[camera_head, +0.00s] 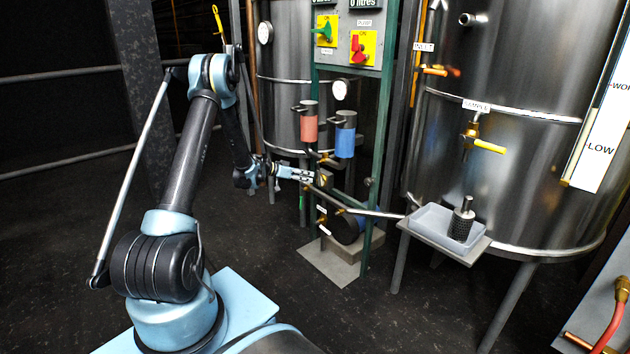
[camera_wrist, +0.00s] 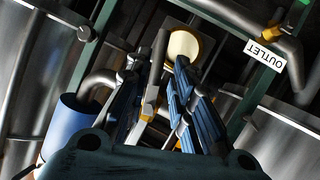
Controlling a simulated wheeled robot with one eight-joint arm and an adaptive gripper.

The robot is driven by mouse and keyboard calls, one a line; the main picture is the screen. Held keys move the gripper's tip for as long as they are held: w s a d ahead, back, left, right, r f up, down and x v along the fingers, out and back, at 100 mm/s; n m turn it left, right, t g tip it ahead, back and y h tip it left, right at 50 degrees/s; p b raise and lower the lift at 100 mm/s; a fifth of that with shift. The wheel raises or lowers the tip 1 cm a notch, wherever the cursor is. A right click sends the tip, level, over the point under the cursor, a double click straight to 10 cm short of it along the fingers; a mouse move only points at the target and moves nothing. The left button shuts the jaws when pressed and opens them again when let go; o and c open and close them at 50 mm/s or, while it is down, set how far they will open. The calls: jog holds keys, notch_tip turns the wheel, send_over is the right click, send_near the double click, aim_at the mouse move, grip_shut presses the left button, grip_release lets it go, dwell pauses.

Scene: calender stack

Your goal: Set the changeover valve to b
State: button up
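The changeover valve (camera_head: 325,179) is a small brass-coloured body on the pipework below the red and blue canisters. In the wrist view, a cream round part (camera_wrist: 185,46) and a grey lever-like bar (camera_wrist: 154,75) show ahead of my gripper. My gripper (camera_head: 313,175) is at the valve; in the wrist view its two dark blue fingers (camera_wrist: 160,68) stand apart, with the bar between them. The bar lies nearer the left finger; I cannot tell whether they touch. Position letters are not readable, and the head view partly hides the valve behind the fingers.
The red canister (camera_head: 309,127) and blue canister (camera_head: 345,143) hang just above. A green frame post (camera_head: 379,150) stands to the right. A tray (camera_head: 437,222) with a knurled dark cylinder (camera_head: 462,221) is farther right. An OUTLET label (camera_wrist: 265,62) marks a nearby pipe.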

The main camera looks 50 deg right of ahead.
aim_at(318, 175)
jog(key=x, duration=0.5)
jog(key=shift+s+d+f, duration=0.1)
jog(key=shift+d, duration=0.2)
grip_shut()
